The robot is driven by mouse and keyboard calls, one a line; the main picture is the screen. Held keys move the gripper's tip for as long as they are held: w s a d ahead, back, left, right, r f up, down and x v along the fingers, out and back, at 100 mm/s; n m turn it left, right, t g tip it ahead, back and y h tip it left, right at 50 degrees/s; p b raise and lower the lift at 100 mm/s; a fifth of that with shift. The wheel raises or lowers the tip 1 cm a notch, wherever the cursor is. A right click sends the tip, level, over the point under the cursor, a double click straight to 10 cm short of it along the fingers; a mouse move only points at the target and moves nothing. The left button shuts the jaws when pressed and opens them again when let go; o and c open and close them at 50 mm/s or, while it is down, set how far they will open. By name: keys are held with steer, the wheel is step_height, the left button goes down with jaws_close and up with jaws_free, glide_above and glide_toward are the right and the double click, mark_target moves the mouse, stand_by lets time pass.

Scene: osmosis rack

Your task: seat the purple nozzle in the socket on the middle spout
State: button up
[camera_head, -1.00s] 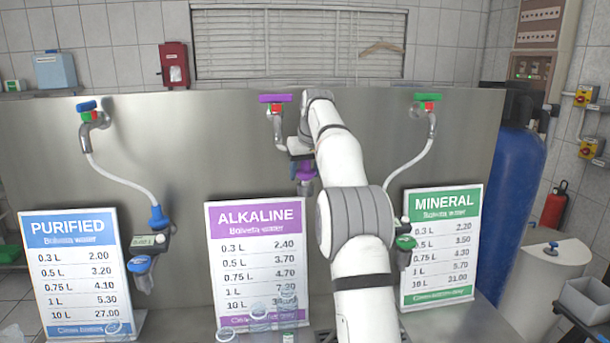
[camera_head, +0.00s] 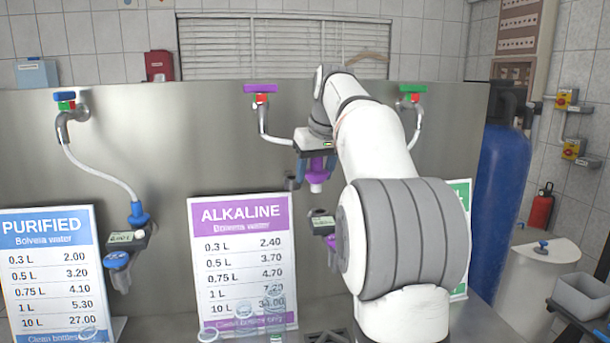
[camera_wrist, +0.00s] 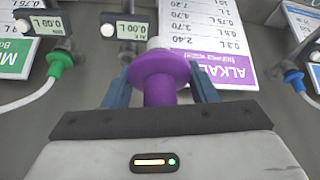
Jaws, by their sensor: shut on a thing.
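My gripper (camera_head: 315,170) is shut on the purple nozzle (camera_head: 317,163), one finger on each side. The nozzle hangs roughly upright with its white tip down. In the wrist view the purple nozzle (camera_wrist: 160,72) sits between the blue-grey fingers, its white tip (camera_wrist: 158,43) pointing away from me. The middle spout's dark meter (camera_head: 322,224) is below the tip, with clear space between them in the head view. A purple part (camera_head: 331,243) shows under the meter, partly behind my arm. The meter also shows in the wrist view (camera_wrist: 130,30). I cannot make out the socket clearly.
The white hose (camera_head: 277,139) runs from the purple-handled tap (camera_head: 260,95) towards my gripper. The ALKALINE sign (camera_head: 240,260) stands left of the middle spout, with clear bottles (camera_head: 246,320) in front. The left spout has its blue nozzle (camera_head: 139,214) seated.

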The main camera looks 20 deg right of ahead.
mark_target(321, 175)
steer(key=shift+s, duration=1.15)
steer(key=shift+s+r, duration=0.25)
steer(key=shift+s, duration=0.15)
steer(key=shift+r+p, duration=2.05)
